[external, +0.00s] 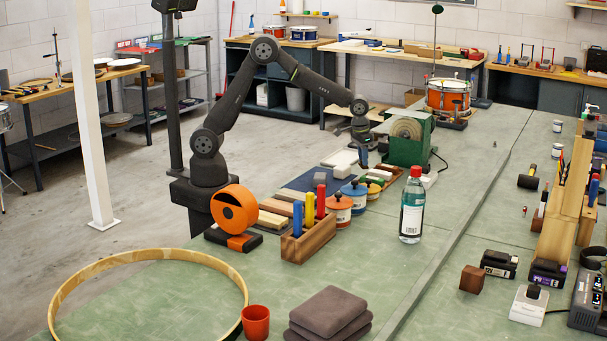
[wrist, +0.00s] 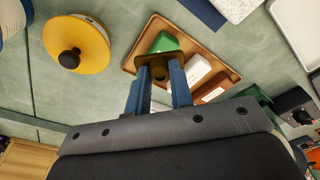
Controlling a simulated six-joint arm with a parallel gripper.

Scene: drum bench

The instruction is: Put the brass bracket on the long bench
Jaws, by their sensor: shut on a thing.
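The brass bracket (wrist: 159,66), a dull brown-gold piece with a round hole, is between my gripper's blue fingertips (wrist: 158,80) in the wrist view. My gripper is shut on it. In the external view my gripper (external: 363,157) points down just left of the green grinder-like machine; the bracket cannot be made out there. In the wrist view the bracket overlaps a brown tray (wrist: 162,22) holding green, white and brown blocks; I cannot tell whether it touches them. The green-topped bench (external: 465,180) stretches across the external view; I cannot tell whether it is the long bench.
A yellow-lidded pot (wrist: 88,40) stands left of the tray. The green machine (external: 405,150) is close by my gripper. A clear bottle with a red cap (external: 412,210) stands in front. The bench surface right of the bottle is largely clear.

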